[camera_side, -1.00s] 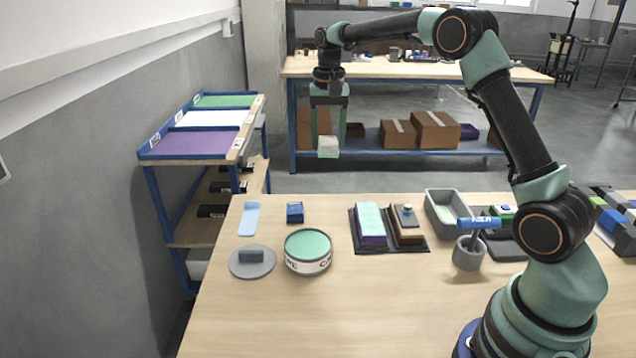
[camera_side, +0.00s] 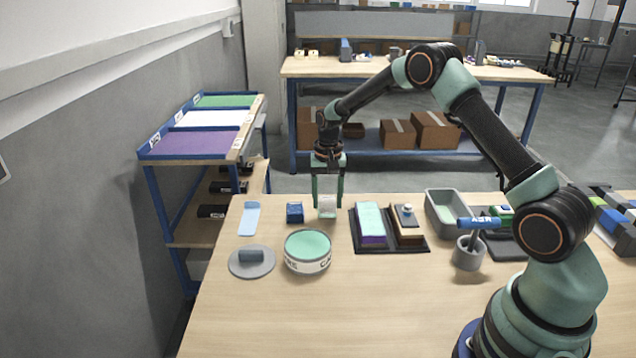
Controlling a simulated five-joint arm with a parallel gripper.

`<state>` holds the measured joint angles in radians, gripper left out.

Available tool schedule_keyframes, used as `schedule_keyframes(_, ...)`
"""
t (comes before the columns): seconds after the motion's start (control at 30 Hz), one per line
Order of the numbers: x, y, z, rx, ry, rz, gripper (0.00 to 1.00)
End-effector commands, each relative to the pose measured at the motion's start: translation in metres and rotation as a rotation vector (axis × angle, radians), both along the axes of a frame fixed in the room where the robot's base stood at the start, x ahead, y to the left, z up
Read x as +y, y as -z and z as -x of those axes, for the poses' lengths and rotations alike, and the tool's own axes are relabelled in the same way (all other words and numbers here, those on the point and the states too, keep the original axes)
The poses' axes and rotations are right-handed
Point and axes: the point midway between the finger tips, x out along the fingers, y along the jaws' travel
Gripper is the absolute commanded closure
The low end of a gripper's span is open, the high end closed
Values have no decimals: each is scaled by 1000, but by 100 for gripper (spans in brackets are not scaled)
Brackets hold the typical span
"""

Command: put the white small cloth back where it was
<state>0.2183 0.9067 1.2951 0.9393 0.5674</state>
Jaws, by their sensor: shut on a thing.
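The white small cloth (camera_side: 327,208) is a small pale block-like bundle between the two green fingers of my gripper (camera_side: 327,212). My gripper is shut on it and points straight down over the far part of the wooden table. The cloth is at or just above the table top, between the small blue block (camera_side: 295,212) on its left and the black tray with stacked blocks (camera_side: 392,248) on its right. I cannot tell whether it touches the table.
A round tin with a green top (camera_side: 307,251) stands in front of the cloth. A grey lid (camera_side: 252,262) and a light blue strip (camera_side: 249,218) lie to the left. A grey bin (camera_side: 446,195) and a cup with a blue-handled tool (camera_side: 468,253) stand right. The front table is clear.

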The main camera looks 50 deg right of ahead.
Motion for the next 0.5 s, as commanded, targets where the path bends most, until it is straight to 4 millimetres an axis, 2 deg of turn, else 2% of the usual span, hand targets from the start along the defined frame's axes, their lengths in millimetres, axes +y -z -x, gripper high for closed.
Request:
schedule_keyframes(0.03,0,9,1,4,0,-1,92)
schedule_keyframes(0.13,0,20,0,1,0,0,92)
schedule_keyframes(0.5,0,23,0,0,0,0,92)
